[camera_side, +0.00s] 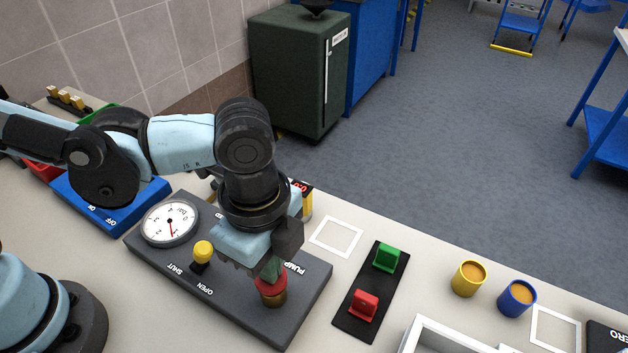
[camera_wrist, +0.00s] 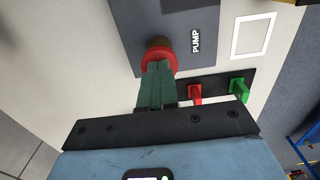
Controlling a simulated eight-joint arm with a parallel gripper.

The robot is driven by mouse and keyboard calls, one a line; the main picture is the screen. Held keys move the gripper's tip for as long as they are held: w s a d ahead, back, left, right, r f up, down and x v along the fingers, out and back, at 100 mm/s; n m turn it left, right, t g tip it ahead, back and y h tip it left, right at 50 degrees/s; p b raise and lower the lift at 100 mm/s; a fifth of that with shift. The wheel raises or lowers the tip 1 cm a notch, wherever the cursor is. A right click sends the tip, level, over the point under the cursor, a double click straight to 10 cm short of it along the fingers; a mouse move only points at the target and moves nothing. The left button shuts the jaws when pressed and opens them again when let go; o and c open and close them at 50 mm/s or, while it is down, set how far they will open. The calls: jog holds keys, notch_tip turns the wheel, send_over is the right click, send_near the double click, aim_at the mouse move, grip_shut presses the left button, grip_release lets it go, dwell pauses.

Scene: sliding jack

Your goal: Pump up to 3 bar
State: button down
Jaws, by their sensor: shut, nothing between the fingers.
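The dark pump panel (camera_side: 232,300) lies on the bench. Its round white bar gauge (camera_side: 170,222) has a red needle pointing down in the side view; the reading is too small to be sure of. A yellow valve knob (camera_side: 204,250) stands between the SHUT and OPEN labels. The red pump knob (camera_side: 271,288) sits on a brass-coloured base beside the PUMP label. My gripper (camera_side: 272,268) is shut, with its green fingers pointing down at the top of the red knob (camera_wrist: 158,57). The fingertips appear to touch the knob, with nothing between them.
Right of the panel, a black plate (camera_side: 350,325) holds a green switch (camera_side: 387,258) and a red switch (camera_side: 364,305). Yellow (camera_side: 468,279) and blue (camera_side: 516,298) cups stand farther right. A blue ON/OFF box (camera_side: 108,205) is behind the panel at left.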

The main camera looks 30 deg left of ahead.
jog(key=shift+f, duration=0.45)
jog(key=shift+r, duration=2.15)
jog(key=shift+f, duration=0.15)
dwell(0.4)
dwell(0.5)
dwell(1.8)
jog(key=shift+d+f, duration=0.1)
jog(key=shift+f, duration=0.15)
dwell(0.9)
jog(key=shift+r, duration=0.45)
